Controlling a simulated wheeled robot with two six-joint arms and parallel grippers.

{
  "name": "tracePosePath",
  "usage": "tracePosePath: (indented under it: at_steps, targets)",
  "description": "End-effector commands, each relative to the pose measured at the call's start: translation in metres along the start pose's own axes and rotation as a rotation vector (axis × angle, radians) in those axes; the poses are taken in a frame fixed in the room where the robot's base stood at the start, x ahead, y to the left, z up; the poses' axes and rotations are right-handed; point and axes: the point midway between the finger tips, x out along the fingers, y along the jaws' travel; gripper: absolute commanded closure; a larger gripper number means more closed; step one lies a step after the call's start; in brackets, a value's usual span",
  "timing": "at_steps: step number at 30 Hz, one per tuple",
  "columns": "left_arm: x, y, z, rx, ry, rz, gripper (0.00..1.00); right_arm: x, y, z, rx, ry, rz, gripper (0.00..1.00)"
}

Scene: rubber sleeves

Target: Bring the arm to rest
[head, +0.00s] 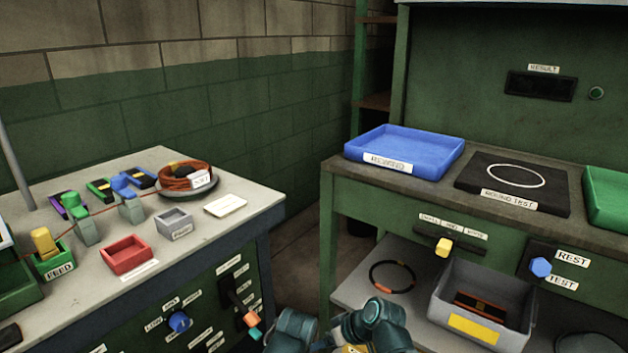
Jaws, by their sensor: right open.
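My right arm is folded low at the bottom centre of the head view, in teal links. My right gripper (262,332) is at its left end, low in front of the left bench's face. It is open and I see nothing held in it. Its fingers are small and hard to make out. An orange-tipped lever (251,319) on the left bench is close to it in the picture; I cannot tell whether they touch. My left gripper is not in view.
The left bench (185,245) bears a red tray (126,254), a grey tray (174,224) and a dish of orange cord (186,178). The right bench bears a blue tray (405,150), a black test mat (480,180) and a green tray (608,200). A grey bin (450,305) stands below.

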Motion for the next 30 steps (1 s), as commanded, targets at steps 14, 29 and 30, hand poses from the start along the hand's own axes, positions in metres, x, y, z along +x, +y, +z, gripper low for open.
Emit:
tracePosePath:
  at_steps: [14,29,30]
  targets:
    - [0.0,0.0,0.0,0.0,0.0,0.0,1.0,-0.054,0.099,0.111,0.532,-0.405,0.445,0.28]
    - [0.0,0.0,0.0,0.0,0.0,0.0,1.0,-0.029,0.022,0.113,0.343,-0.562,0.462,0.28]
    - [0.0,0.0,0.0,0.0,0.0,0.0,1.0,-0.026,0.014,0.113,0.322,-0.574,0.461,0.28]
